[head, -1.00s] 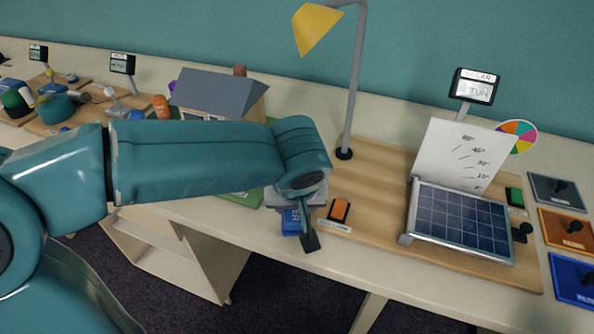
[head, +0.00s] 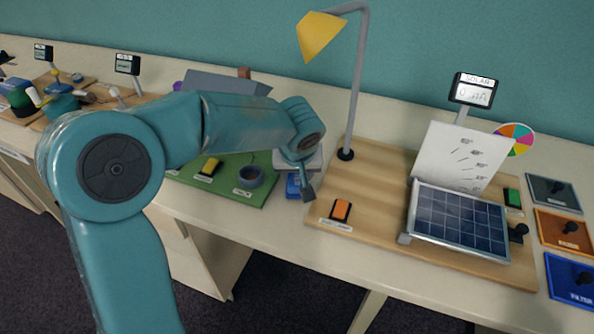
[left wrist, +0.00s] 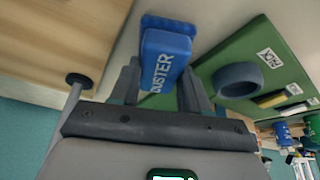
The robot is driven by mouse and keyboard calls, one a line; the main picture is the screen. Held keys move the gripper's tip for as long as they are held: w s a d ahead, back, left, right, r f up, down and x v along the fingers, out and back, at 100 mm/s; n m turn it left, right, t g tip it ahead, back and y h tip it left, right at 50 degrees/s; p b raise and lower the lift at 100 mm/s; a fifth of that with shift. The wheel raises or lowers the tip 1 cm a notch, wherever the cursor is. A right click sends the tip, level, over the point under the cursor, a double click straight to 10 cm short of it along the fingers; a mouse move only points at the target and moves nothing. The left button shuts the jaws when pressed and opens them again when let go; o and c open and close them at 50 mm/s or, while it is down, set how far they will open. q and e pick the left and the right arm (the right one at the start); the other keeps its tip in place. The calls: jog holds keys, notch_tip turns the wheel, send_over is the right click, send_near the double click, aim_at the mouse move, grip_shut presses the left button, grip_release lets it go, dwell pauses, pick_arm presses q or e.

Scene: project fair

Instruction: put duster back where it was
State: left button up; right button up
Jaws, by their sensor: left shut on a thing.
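The duster (head: 292,187) is a blue block, mostly hidden behind my left gripper (head: 304,185) in the head view. In the left wrist view the duster (left wrist: 168,55) shows its white lettering and sits between the two fingers of my left gripper (left wrist: 160,88), which is shut on it. It is over the pale table strip between the wooden solar board (head: 385,215) and the green board (head: 222,186). I cannot tell whether it touches the table. My right gripper is not in view.
A yellow lamp (head: 322,35) stands behind on the solar board, with a solar panel (head: 460,217) and an orange switch (head: 341,209). A dark ring (head: 250,177) sits on the green board. Coloured filter plates (head: 565,231) lie at the right. The front table edge is close.

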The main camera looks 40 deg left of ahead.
pick_arm(q)
jog(key=shift+s, duration=0.1)
jog(key=shift+f, duration=0.15)
jog(key=o, duration=0.9)
jog(key=shift+r, duration=0.35)
jog(key=p+v, duration=0.1)
jog(key=v, duration=1)
jog(key=shift+r, duration=0.35)
